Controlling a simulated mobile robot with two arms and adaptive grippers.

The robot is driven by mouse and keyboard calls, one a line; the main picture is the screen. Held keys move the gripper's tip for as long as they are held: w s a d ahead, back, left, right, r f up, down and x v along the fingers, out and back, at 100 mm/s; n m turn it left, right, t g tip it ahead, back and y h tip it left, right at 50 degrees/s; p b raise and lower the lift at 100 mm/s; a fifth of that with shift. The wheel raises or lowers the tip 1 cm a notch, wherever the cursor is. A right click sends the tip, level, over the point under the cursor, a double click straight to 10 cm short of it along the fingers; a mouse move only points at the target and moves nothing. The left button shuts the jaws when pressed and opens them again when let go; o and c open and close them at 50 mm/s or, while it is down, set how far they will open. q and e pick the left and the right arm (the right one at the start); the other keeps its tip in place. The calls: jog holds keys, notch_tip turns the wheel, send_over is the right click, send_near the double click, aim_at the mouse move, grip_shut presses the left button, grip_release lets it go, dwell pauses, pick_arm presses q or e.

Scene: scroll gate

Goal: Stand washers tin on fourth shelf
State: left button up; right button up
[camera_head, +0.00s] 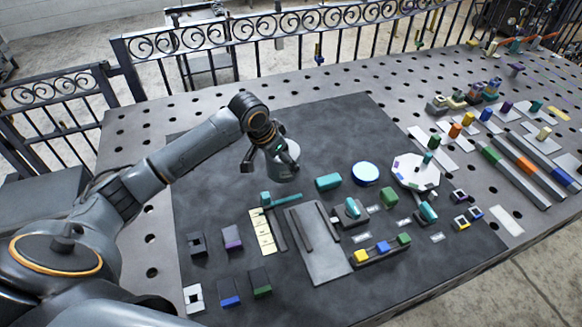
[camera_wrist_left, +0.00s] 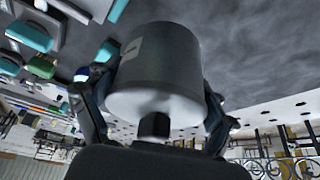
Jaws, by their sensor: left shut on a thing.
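A grey cylindrical tin (camera_head: 283,170) is in my left gripper (camera_head: 270,156), above the dark mat. In the left wrist view the tin (camera_wrist_left: 158,62) fills the middle, with a small pale label on its side and a finger on either side of it. My left gripper (camera_wrist_left: 155,100) is shut on it. The tin appears to be clear of the mat, but its exact height is hard to tell. I cannot make out a numbered shelf in either view. My right gripper is not in view.
The dark mat (camera_head: 330,130) is bare behind the tin. Several small coloured blocks stand nearby. A black scroll fence (camera_head: 240,52) runs behind the table.

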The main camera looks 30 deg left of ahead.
pick_arm(q)
jog(key=shift+w+d+f, duration=0.25)
jog(key=shift+w+f, duration=0.2)
jog(key=shift+f, duration=0.05)
jog(key=shift+w+d+f, duration=0.2)
jog(key=shift+w+f, duration=0.2)
jog(key=shift+f, duration=0.1)
jog(key=shift+w+d+f, duration=0.1)
jog(key=shift+f, duration=0.15)
jog(key=shift+w+d+f, duration=0.1)
jog(key=shift+w+f, duration=0.05)
jog(key=shift+f, duration=0.05)
notch_tip(320, 180, down, 3)
jog(key=shift+w+f+p, duration=0.1)
jog(key=shift+f+p, duration=0.1)
jog(key=shift+p, duration=0.2)
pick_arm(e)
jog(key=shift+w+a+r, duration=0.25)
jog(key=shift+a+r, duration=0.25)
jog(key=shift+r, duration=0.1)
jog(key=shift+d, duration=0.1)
pick_arm(q)
jog(key=o, duration=0.9)
jog(key=shift+f, duration=0.1)
jog(key=shift+o, duration=0.7)
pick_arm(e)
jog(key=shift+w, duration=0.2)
